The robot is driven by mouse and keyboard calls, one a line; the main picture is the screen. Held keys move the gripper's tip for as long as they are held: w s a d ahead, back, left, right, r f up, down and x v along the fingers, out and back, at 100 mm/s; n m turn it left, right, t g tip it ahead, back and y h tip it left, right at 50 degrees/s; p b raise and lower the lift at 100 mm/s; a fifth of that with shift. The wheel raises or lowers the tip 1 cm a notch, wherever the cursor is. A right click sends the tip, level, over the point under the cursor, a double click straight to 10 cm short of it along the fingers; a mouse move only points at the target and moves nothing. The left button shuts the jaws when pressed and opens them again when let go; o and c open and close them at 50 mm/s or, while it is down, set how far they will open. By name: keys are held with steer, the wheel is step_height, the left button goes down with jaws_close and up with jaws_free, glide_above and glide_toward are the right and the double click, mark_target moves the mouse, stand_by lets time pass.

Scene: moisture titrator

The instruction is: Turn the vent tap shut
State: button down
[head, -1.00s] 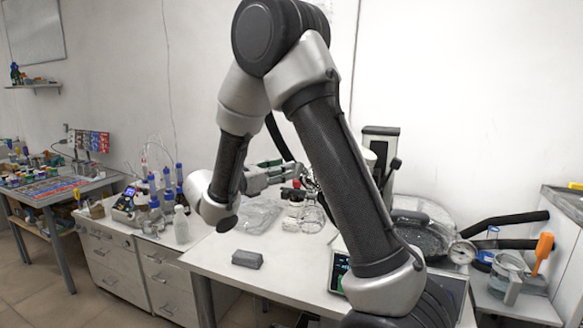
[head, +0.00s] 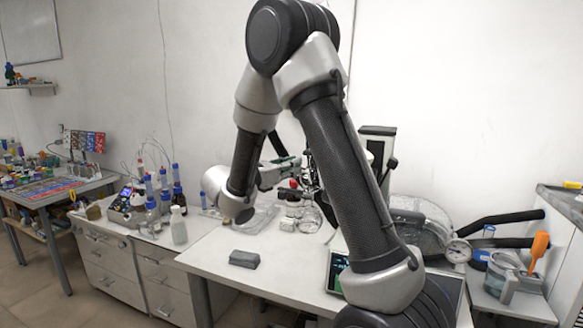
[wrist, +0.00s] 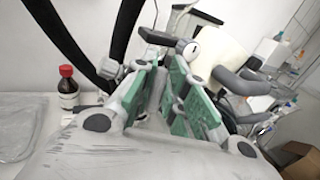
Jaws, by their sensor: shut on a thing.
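My gripper (wrist: 165,72), with green-padded fingers, fills the middle of the wrist view. Its fingers close in at their far ends on a small pale grey piece with a round, dark-centred end (wrist: 188,47), which looks like the vent tap. The pads hide much of it, so its angle is hard to tell. In the head view my gripper (head: 278,168) is above the bench, at the dark stand of the glassware, partly behind my arm. The tap cannot be made out there.
A red-capped brown bottle (wrist: 67,88) stands left of my gripper. Glass flasks (head: 308,218) stand below my gripper. A grey block (head: 244,259) lies on the bench's clear front (head: 215,250).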

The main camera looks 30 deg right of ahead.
steer(key=shift+m+g, duration=0.3)
steer(key=shift+m, duration=0.2)
steer(key=m+g, duration=0.1)
steer(key=m, duration=0.1)
steer(key=m+g, duration=0.1)
steer(key=m, duration=0.2)
steer(key=shift+s+g, duration=0.15)
steer(key=shift+g, duration=0.25)
steer(key=m+g, duration=0.1)
steer(key=m, duration=0.2)
steer(key=m+g, duration=0.1)
steer(key=m, duration=0.2)
steer(key=shift+s+f+g+y, duration=0.1)
steer(key=shift+g+y, duration=0.3)
steer(key=m+y, duration=0.1)
steer(key=m, duration=0.1)
steer(key=m+g+y, duration=0.1)
steer(key=m, duration=0.2)
steer(key=shift+s+f+g, duration=0.1)
steer(key=shift+s+g, duration=0.05)
steer(key=shift+g, duration=0.15)
steer(key=shift+a+f+m+g+y, duration=0.15)
steer(key=shift+m+y, duration=0.35)
steer(key=shift+m, duration=0.55)
steer(key=shift+d+m+g+y, duration=0.15)
steer(key=shift+m+y, duration=0.35)
steer(key=shift+m, duration=0.55)
steer(key=shift+a, duration=0.1)
